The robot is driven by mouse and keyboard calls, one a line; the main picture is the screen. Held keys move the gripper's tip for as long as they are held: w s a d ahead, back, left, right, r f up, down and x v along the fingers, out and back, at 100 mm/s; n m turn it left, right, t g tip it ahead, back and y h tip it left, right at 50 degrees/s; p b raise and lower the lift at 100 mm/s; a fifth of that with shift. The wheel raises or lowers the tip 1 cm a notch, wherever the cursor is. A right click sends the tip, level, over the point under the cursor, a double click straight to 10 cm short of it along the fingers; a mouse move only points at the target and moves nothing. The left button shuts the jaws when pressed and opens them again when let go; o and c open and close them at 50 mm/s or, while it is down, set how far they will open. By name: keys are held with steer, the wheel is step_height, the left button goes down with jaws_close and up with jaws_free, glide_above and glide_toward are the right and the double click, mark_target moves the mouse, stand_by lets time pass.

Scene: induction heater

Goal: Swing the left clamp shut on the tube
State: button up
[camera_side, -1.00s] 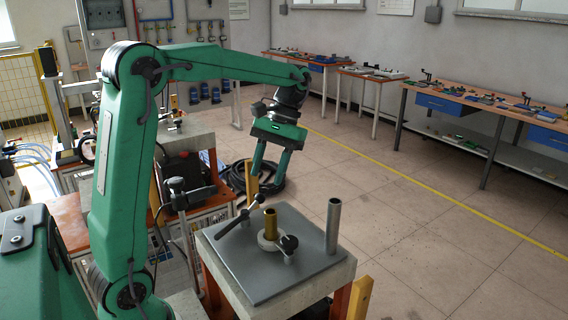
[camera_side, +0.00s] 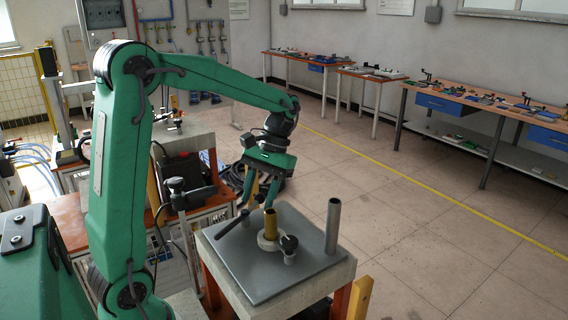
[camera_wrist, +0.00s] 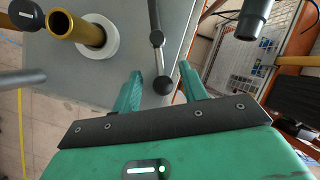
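The brass tube (camera_side: 270,222) stands upright in a pale collar (camera_side: 266,241) on the grey plate. It shows at the upper left of the wrist view (camera_wrist: 78,28). The left clamp's lever (camera_side: 231,223) lies left of the tube, apart from it. In the wrist view its silver rod (camera_wrist: 158,62) ends in a black ball knob (camera_wrist: 163,85). My gripper (camera_side: 259,206) is low behind the tube. In the wrist view my gripper (camera_wrist: 160,70) is open, one finger on each side of the knob, with gaps showing. The right clamp's dark head (camera_side: 288,243) is beside the tube.
A steel post (camera_side: 333,226) stands upright on the plate (camera_side: 300,280), right of the tube. A dark-topped upright (camera_side: 177,192) stands left of the plate. The plate's front area is bare. Workbenches (camera_side: 490,100) stand far off along the wall.

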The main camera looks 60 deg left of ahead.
jaws_close()
steer(key=shift+s+a+n, duration=0.25)
steer(key=shift+a+n, duration=0.2)
steer(key=shift+n, duration=0.6)
steer(key=shift+s+a+n, duration=0.25)
steer(key=shift+a+n, duration=0.2)
steer(key=shift+n, duration=0.6)
steer(key=shift+o, duration=0.2)
jaws_free()
steer(key=shift+r, duration=0.1)
steer(key=v, duration=0.7)
steer(key=shift+w+r, duration=0.2)
steer(key=shift+r, duration=0.05)
steer(key=shift+a, duration=0.15)
